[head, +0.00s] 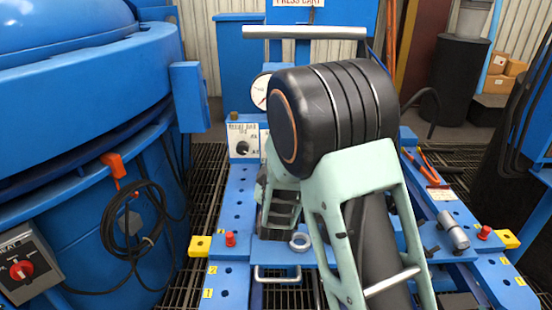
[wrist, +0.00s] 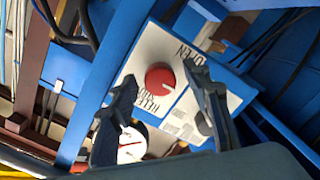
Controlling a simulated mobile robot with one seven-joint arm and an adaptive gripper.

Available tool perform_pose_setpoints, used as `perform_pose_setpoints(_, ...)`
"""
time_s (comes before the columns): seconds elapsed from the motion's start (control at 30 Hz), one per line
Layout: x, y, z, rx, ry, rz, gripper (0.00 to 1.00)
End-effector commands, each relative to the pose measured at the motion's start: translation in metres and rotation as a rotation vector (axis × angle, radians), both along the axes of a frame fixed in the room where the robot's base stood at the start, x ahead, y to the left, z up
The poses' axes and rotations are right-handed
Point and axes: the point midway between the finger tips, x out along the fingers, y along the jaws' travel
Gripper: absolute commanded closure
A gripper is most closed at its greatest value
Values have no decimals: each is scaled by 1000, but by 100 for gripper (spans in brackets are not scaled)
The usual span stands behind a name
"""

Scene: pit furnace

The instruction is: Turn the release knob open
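In the wrist view a round red knob (wrist: 160,77) sits on a white plate (wrist: 149,50) on a blue panel. My gripper (wrist: 162,72) is open, with one dark finger on each side of the knob in the picture. I see no clear contact, and the depth gap cannot be told. In the head view my arm hides the fingers and the red knob.
A round gauge (head: 261,91) stands behind my arm; a white-faced panel (head: 243,139) with a black knob is left of it. A blue furnace body (head: 75,110) fills the left, with a grey switch box (head: 26,264). A grey bar (head: 304,33) crosses behind my arm.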

Motion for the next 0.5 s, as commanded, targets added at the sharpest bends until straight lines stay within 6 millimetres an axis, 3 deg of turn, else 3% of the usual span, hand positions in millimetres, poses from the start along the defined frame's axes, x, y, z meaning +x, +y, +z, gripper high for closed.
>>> perform_pose_setpoints(0.27, -11, 1, 1, 0, 0, 1, 56)
perform_pose_setpoints(0.5, -56, 1, 3, 0, 1, 4, 56)
